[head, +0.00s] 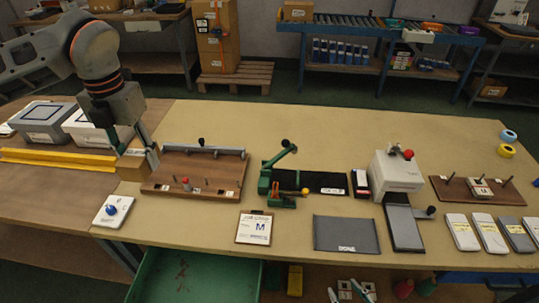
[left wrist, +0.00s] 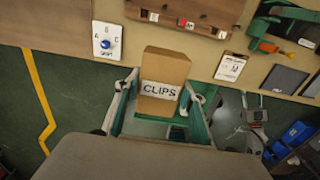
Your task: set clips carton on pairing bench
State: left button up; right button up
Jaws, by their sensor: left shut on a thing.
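The clips carton (head: 132,166) is a brown cardboard box, seen at the left end of the wooden fixture board. In the left wrist view the carton (left wrist: 165,68) shows a white CLIPS label and sits between the fingers. My left gripper (head: 143,152) is shut on it. I cannot tell whether the carton touches the surface below. The long tan bench (head: 330,135) stands beside a brown wooden table (head: 45,205) on the left. My right gripper (head: 350,293) shows only its fingertips at the bottom edge, apart and empty.
The fixture board (head: 165,189) with pegs stands right beside the carton. A white selector box (head: 113,211), an M card (head: 254,228), a green clamp device (head: 275,185) and a dark DONE mat (head: 346,235) lie along the bench. The bench's back is clear.

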aim_at(167, 218)
pick_arm(q)
jog(key=shift+s+a+f, duration=0.1)
jog(key=shift+f, duration=0.2)
notch_tip(167, 218, down, 19)
jog(key=shift+f, duration=0.15)
dwell(0.4)
jog(key=shift+f, duration=0.2)
jog(key=o, duration=1.2)
jog(key=shift+r, duration=0.1)
notch_tip(167, 218, up, 12)
jog(key=shift+r, duration=0.1)
